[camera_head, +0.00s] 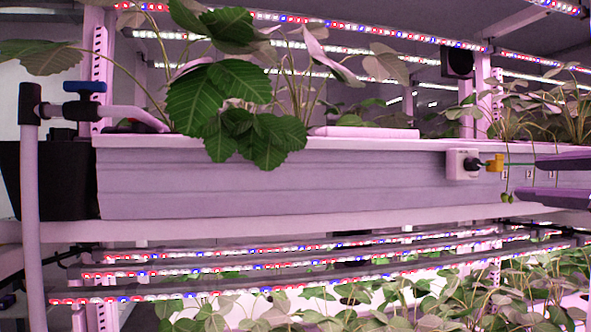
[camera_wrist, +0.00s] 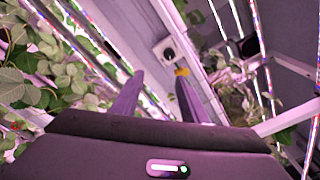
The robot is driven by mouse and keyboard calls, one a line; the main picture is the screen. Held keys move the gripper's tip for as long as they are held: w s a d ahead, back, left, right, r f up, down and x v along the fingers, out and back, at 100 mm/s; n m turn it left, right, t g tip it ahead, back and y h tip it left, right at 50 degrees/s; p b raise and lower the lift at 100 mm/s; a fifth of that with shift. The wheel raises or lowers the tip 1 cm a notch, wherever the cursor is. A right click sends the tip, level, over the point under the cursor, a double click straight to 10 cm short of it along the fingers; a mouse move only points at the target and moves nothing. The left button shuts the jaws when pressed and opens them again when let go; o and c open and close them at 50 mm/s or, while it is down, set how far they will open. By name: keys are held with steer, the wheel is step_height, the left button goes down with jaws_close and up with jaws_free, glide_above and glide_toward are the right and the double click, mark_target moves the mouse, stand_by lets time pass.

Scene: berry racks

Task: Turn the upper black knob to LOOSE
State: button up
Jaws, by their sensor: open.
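A black knob (camera_head: 473,164) sits on a small white box (camera_head: 453,164) fixed to the front of the pale planting gutter. It also shows in the wrist view (camera_wrist: 168,54), ahead of my fingers. I see no second knob for certain and cannot read any LOOSE marking. A yellow piece (camera_head: 495,162) is just right of the knob, with a thin green line between them. My gripper (camera_head: 530,178) is open and empty, to the right of the knob and apart from it. In the wrist view its fingers (camera_wrist: 160,75) stand apart, below the box.
The gutter (camera_head: 280,185) runs across the rack, with strawberry leaves (camera_head: 235,95) hanging over its front. Small green berries (camera_head: 506,198) hang near my fingers. A black square device (camera_head: 458,62) is on a post above. A blue-handled valve (camera_head: 85,87) is at far left.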

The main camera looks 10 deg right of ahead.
mark_target(476, 166)
steer(key=shift+s+r+m, duration=0.15)
steer(key=shift+s+r, duration=0.1)
steer(key=shift+r, duration=0.25)
steer(key=shift+s+r+m, duration=0.15)
steer(key=shift+s+r, duration=0.05)
steer(key=shift+r, duration=0.25)
steer(key=shift+w, duration=0.15)
steer(key=shift+w+d, duration=0.2)
steer(key=shift+w, duration=2.05)
steer(key=shift+w+d, duration=0.15)
steer(key=shift+w, duration=2.1)
steer(key=shift+w+d, duration=0.2)
steer(key=shift+w, duration=2.05)
steer(key=shift+c, duration=0.2)
